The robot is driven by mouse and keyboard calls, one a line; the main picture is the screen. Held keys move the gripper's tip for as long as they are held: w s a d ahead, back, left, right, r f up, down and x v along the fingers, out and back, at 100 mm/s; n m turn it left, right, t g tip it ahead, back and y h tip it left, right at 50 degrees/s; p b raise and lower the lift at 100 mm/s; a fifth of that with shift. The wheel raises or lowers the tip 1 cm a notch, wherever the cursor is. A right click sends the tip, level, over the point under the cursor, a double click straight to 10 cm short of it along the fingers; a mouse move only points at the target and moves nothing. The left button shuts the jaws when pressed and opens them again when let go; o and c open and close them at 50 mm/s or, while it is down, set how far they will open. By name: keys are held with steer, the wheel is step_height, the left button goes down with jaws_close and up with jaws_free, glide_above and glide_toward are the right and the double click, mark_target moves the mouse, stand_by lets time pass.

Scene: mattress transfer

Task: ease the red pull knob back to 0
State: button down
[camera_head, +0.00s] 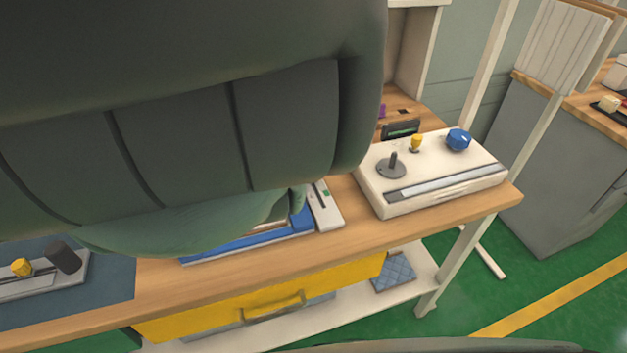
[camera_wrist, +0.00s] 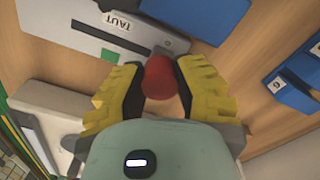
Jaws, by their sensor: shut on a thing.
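The red pull knob (camera_wrist: 160,78) is a rounded red piece in the middle of the wrist view. My gripper (camera_wrist: 160,88) has a yellow ribbed finger with a dark inner pad on each side of it and is shut on it. A pale grey panel (camera_wrist: 75,45) with a white label reading "TAUT" (camera_wrist: 124,22) lies just beyond the knob. I cannot make out a 0 mark or how far the knob is pulled. In the head view my dark arm hides the knob and my fingertips.
A white control box (camera_head: 440,204) with a joystick, a yellow knob (camera_head: 417,142) and a blue knob (camera_head: 458,139) stands at the right of the wooden bench (camera_head: 290,270). A grey unit (camera_head: 45,284) with a black knob (camera_head: 62,257) sits at the left. Bare wood shows along the front edge.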

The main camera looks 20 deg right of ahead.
steer(key=shift+w+a, duration=0.15)
steer(key=c, duration=0.6)
jaws_free()
steer(key=shift+r, duration=0.85)
step_height(320, 180, up, 10)
steer(key=shift+r, duration=0.2)
